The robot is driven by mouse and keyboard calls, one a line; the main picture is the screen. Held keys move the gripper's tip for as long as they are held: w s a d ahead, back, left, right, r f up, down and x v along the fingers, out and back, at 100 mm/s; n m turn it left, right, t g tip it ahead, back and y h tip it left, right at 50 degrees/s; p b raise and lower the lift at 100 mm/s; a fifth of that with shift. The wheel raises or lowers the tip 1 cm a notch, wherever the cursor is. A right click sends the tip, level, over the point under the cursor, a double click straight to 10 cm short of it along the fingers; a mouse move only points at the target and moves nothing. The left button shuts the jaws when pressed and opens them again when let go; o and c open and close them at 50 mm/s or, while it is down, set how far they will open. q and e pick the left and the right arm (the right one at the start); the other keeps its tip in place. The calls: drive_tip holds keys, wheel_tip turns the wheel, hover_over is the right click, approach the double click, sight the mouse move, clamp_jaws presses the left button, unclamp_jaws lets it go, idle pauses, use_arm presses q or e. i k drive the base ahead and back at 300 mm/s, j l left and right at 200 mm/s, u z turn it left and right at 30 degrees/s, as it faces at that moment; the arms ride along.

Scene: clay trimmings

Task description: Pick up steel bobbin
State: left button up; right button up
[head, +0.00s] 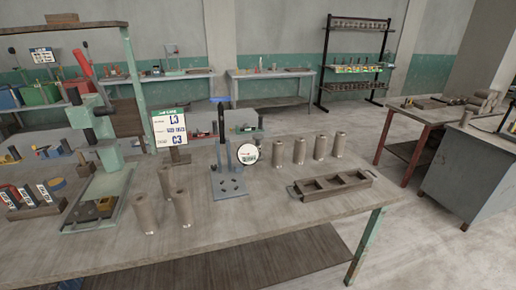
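Several upright grey-brown cylinders that look like bobbins stand on the workbench (300,219). A group stands at the front left, including one tall cylinder (147,213) and one to its right (182,208). A row stands at the right, with cylinders at its left end (277,153) and right end (339,145). I cannot tell which one is the steel bobbin. Neither of my grippers is in view.
An empty-looking compartment tray (332,187) lies at the right. A green press (100,185) and sign (170,128) stand left. The front of the bench is clear.

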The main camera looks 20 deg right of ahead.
sight(257, 138)
drive_tip(key=l+u, duration=0.15)
drive_tip(key=l, duration=0.3)
drive_tip(key=l+u, duration=0.15)
drive_tip(key=l, duration=0.25)
drive_tip(key=k+l+u, duration=0.1)
drive_tip(key=l, duration=0.3)
drive_tip(key=l+u, duration=0.15)
drive_tip(key=l, duration=0.3)
drive_tip(key=k+l+u, duration=0.15)
drive_tip(key=l, duration=0.25)
drive_tip(key=k+l+u, duration=0.15)
drive_tip(key=l, duration=0.25)
drive_tip(key=l+u, duration=0.1)
drive_tip(key=l, duration=0.3)
drive_tip(key=k, duration=0.05)
